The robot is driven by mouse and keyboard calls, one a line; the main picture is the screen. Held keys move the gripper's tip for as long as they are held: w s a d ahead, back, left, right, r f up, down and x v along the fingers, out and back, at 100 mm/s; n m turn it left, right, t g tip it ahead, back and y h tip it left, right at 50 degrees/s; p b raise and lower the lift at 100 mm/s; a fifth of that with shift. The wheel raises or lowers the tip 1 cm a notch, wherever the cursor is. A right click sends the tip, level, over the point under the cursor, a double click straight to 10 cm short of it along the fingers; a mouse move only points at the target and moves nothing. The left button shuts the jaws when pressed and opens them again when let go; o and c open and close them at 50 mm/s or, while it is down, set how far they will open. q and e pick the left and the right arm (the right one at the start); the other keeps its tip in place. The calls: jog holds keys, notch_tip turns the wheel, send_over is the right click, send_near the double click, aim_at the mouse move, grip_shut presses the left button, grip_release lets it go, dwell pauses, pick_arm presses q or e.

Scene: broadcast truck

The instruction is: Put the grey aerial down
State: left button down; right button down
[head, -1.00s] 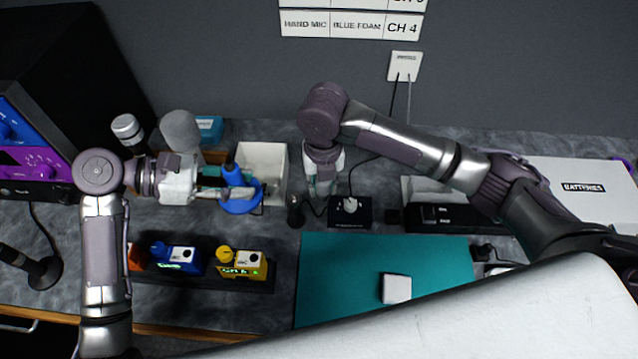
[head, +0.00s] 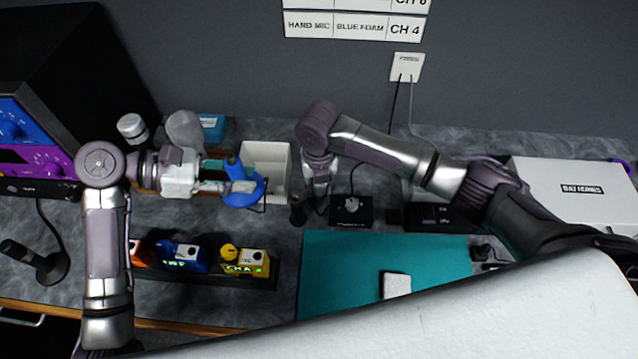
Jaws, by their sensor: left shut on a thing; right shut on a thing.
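My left gripper (head: 222,186) is shut on a blue rounded piece (head: 243,194) with an upright stub, in front of the white open box. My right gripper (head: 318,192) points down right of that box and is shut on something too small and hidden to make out. I cannot tell whether this is the grey aerial. A small dark upright piece (head: 297,211) stands just left of it. A grey rounded thing (head: 184,130) is behind my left gripper, partly hidden; I cannot tell what it is.
The white box (head: 278,158) stands between my grippers. A black rack with orange, blue and yellow packs (head: 245,262) lies in front. A teal mat (head: 345,270) holds a white block (head: 397,285). A desk microphone (head: 45,262) is at left, a BATTERIES box (head: 575,185) at right.

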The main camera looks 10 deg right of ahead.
jog(key=shift+f, duration=0.35)
jog(key=c, duration=0.8)
grip_release()
jog(key=shift+c, duration=0.2)
jog(key=shift+r, duration=0.1)
pick_arm(q)
jog(key=shift+r, duration=0.15)
pick_arm(e)
jog(key=shift+r, duration=0.4)
pick_arm(q)
jog(key=shift+f+b, duration=0.8)
jog(key=shift+f, duration=0.15)
pick_arm(e)
notch_tip(320, 180, up, 12)
jog(key=shift+f, duration=0.1)
